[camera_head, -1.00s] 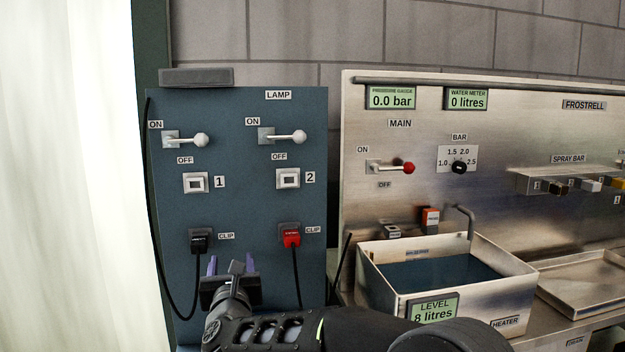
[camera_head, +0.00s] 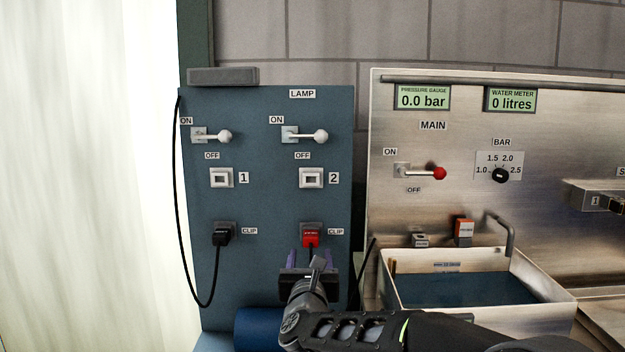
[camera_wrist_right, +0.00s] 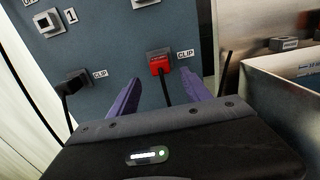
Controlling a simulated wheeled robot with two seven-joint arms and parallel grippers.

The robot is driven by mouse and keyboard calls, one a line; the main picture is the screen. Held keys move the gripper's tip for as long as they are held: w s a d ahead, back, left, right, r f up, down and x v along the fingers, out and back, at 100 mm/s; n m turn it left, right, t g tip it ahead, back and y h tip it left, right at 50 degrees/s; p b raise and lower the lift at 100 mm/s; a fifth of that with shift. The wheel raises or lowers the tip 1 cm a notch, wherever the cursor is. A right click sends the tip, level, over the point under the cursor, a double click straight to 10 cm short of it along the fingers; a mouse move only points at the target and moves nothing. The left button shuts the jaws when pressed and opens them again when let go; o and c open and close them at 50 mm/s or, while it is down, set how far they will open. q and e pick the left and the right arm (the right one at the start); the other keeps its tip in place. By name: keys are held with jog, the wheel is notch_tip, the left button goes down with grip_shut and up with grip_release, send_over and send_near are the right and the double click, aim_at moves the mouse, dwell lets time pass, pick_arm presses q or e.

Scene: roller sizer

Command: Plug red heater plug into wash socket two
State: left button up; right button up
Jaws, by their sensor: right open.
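The red plug (camera_head: 311,237) sits in a grey clip holder labelled CLIP on the blue panel (camera_head: 268,206); its black cord hangs down. It also shows in the right wrist view (camera_wrist_right: 158,64). Above it is a white square socket marked 2 (camera_head: 311,178), which looks empty; I see no "wash" label on it. My right gripper (camera_head: 311,257) is open and empty, its purple fingers pointing up at the panel just below the red plug. In the right wrist view its fingers (camera_wrist_right: 158,82) straddle the plug's cord, with the plug beyond the tips. My left gripper is not in view.
A black plug (camera_head: 221,236) sits in the left clip, under socket 1 (camera_head: 222,178). Two levers (camera_head: 222,136) (camera_head: 318,136) stick out above the sockets. A steel basin (camera_head: 478,298) stands to the right. A blue rounded object (camera_head: 256,328) is low, left of my arm.

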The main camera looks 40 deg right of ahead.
aim_at(311, 244)
jog(key=p+x, duration=0.3)
jog(key=x, duration=0.1)
jog(key=shift+w+r, duration=0.1)
jog(key=shift+r, duration=0.1)
jog(key=x, duration=0.1)
jog(key=b+x, duration=0.1)
jog(key=x, duration=0.2)
jog(key=shift+f+b, duration=0.35)
jog(key=shift+b, duration=0.05)
jog(key=shift+w+d+r, duration=0.1)
jog(key=shift+w+d, duration=0.15)
jog(key=shift+b, duration=0.7)
dwell(0.5)
jog(key=shift+b, duration=0.6)
